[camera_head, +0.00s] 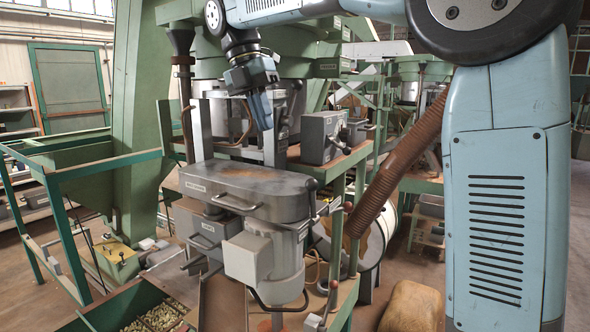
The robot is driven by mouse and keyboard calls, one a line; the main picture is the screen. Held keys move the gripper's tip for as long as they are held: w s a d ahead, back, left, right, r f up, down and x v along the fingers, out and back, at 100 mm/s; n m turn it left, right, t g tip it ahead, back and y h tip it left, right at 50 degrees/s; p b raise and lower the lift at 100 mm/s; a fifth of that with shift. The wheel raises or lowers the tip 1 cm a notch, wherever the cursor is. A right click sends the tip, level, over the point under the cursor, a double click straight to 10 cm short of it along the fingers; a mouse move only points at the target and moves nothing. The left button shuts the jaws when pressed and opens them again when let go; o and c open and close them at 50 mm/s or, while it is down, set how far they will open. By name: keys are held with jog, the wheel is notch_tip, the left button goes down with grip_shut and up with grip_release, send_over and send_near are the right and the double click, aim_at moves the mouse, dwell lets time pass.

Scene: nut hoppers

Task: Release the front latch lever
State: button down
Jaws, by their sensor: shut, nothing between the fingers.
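My gripper (263,120) points down in the upper middle of the view, with its fingers together and nothing held. It is above the back of a flat grey metal housing (250,187), apparently clear of it. A small dark-tipped lever (312,185) stands at the housing's right end, to the right of and below my gripper. It may be the front latch lever, but its label cannot be read. Another dark-handled lever (338,143) is on a grey box (322,136) to the right of my gripper.
A motor (268,262) hangs under the housing. Green frame posts and a brown ribbed hose (400,160) stand to the right. A green railing (80,170) is on the left. A bin of nuts (155,318) is at bottom left, and a sack (412,307) lies at lower right.

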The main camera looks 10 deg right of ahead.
send_near(301, 187)
jog(key=f, duration=0.1)
jog(key=a+f, duration=0.1)
jog(key=f, duration=0.1)
jog(key=w+a+f, duration=0.1)
jog(key=shift+f, duration=0.2)
jog(key=shift+s+d+f, duration=0.25)
jog(key=shift+s+d, duration=0.1)
jog(key=shift+d, duration=0.25)
jog(key=shift+s+d+f, duration=0.25)
jog(key=shift+s+d, duration=0.05)
jog(key=shift+d, duration=0.3)
jog(key=shift+s+d+f, duration=0.2)
jog(key=shift+d, duration=0.35)
jog(key=shift+s+r, duration=0.1)
